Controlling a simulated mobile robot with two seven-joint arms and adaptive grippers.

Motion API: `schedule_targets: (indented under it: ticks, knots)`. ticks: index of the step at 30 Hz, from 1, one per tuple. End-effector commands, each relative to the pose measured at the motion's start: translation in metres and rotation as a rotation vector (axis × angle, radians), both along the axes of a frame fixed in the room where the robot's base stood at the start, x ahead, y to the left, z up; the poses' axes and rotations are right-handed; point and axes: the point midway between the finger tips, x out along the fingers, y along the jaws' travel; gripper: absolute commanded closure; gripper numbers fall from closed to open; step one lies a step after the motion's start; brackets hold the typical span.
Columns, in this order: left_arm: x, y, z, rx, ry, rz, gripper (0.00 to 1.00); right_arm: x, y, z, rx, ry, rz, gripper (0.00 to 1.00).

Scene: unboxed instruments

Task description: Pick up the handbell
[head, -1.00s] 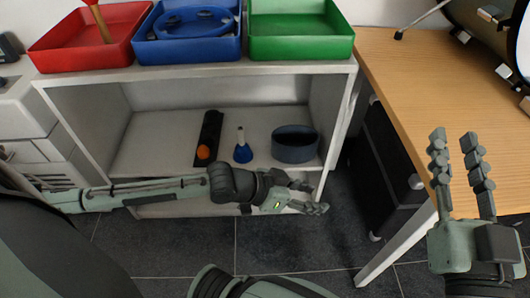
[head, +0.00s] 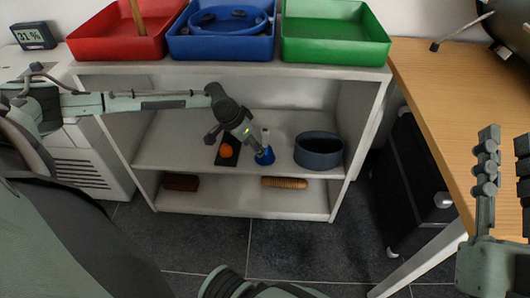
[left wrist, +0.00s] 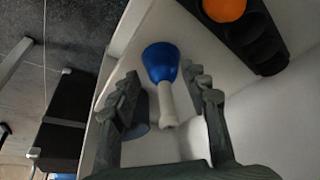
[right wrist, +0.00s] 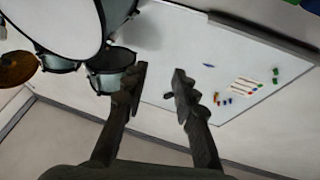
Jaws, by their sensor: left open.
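The handbell, with a blue bell and a white handle, stands on the middle shelf (head: 172,152) of the grey cabinet. In the head view its blue part (head: 265,157) shows just beyond my left gripper (head: 258,143). In the left wrist view the handbell (left wrist: 162,64) lies between the two open fingers of my left gripper (left wrist: 160,95), its white handle pointing toward the palm. I cannot tell whether the fingers touch it. My right gripper (right wrist: 158,80) is open and empty, raised over the wooden desk (head: 440,95) at the right.
A dark blue round container (head: 319,152) stands right of the handbell. A black holder with an orange ball (head: 226,150) lies left of it. Red (head: 115,45), blue (head: 190,48) and green (head: 335,50) trays stand on the cabinet top. The bottom shelf holds a ridged brown object (head: 284,183).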

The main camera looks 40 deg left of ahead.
Motion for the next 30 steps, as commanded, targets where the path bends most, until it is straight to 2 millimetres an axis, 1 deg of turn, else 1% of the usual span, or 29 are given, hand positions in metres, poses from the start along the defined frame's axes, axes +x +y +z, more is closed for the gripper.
schedule_targets:
  ticks: [2, 6, 10, 12, 14, 21, 23, 30]
  knots:
    - [0.008, -0.002, 0.000, -0.001, -0.004, 0.001, 0.55, -0.001, -0.001, 0.001, 0.005, -0.015, -0.002, 0.72]
    - [0.031, -0.008, 0.000, -0.003, -0.005, 0.000, 0.55, -0.003, -0.004, 0.008, 0.023, -0.070, -0.007, 0.72]
    - [0.050, -0.013, 0.000, -0.003, -0.003, -0.001, 0.55, -0.006, -0.006, 0.015, 0.040, -0.122, -0.012, 0.72]
    - [0.051, -0.012, -0.008, -0.001, 0.000, -0.001, 0.55, -0.009, -0.009, 0.019, 0.053, -0.161, -0.014, 0.72]
    - [0.052, -0.012, -0.011, -0.001, 0.000, -0.001, 0.55, -0.011, -0.010, 0.023, 0.060, -0.184, -0.017, 0.72]
    - [0.052, -0.012, -0.011, 0.000, 0.000, -0.001, 0.55, -0.012, -0.011, 0.026, 0.064, -0.195, -0.018, 0.72]
    - [0.052, -0.012, -0.011, 0.000, 0.000, -0.001, 0.61, -0.012, -0.011, 0.026, 0.064, -0.194, -0.018, 0.72]
    - [0.052, -0.012, -0.011, 0.000, 0.000, -0.001, 0.91, -0.012, -0.011, 0.026, 0.064, -0.194, -0.018, 0.72]
